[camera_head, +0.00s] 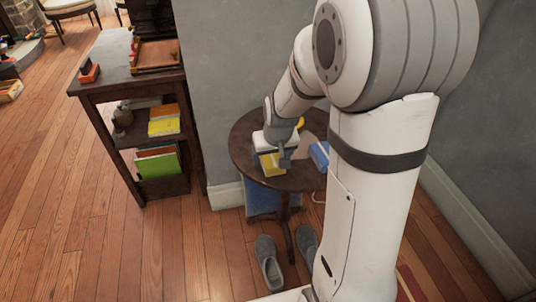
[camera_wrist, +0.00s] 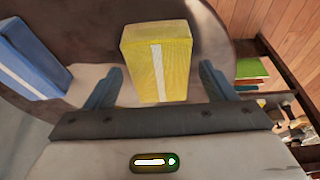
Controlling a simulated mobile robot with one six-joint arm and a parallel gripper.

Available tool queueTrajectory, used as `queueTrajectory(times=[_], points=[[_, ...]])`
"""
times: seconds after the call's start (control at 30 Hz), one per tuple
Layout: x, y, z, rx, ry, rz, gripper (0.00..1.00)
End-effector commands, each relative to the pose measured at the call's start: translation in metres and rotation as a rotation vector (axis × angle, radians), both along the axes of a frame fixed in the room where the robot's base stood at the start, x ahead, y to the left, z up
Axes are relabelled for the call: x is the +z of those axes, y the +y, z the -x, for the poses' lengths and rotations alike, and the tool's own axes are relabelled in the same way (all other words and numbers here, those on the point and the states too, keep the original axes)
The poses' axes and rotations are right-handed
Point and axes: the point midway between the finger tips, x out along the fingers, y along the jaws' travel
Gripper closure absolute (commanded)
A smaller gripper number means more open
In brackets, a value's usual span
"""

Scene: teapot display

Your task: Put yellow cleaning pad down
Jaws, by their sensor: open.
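The yellow cleaning pad (camera_wrist: 158,62) is a yellow block with a white stripe. In the wrist view it stands on the round dark table (camera_wrist: 90,18), between and slightly beyond the fingers of my gripper (camera_wrist: 170,88). The fingers are spread, with a gap on each side of the pad. In the head view the pad (camera_head: 271,163) shows on the round table (camera_head: 243,150), just below my gripper (camera_head: 284,152). My gripper and wrist hide part of it there.
A blue block (camera_wrist: 30,58) with a white stripe lies left of the pad in the wrist view. A dark shelf (camera_head: 128,85) with books stands left of the table. Grey slippers (camera_head: 268,262) lie on the floor below. Grey walls stand close behind.

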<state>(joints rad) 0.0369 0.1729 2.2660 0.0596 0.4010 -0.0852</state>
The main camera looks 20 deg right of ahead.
Motion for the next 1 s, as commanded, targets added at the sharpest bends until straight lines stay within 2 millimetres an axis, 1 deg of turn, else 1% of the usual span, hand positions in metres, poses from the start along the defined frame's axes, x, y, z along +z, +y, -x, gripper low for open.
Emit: queueTrajectory(times=[0.07, 0.17, 0.27, 0.5, 0.6, 0.7, 0.87, 0.97, 1.0], points=[[0.001, 0.0, 0.0, 0.0, 0.0, 0.0, 0.23], [0.009, 0.0, 0.0, 0.0, -0.001, 0.0, 0.23], [0.024, 0.0, 0.005, 0.001, -0.003, 0.0, 0.23], [0.076, 0.001, 0.02, 0.001, -0.005, -0.001, 0.23], [0.094, 0.001, 0.026, 0.001, -0.005, -0.001, 0.23], [0.107, 0.001, 0.031, 0.001, -0.003, -0.001, 0.23], [0.119, 0.001, 0.038, 0.001, 0.001, -0.001, 0.23], [0.124, 0.001, 0.059, 0.002, 0.023, 0.0, 0.23], [0.125, 0.001, 0.074, 0.003, 0.04, 0.0, 0.23]])
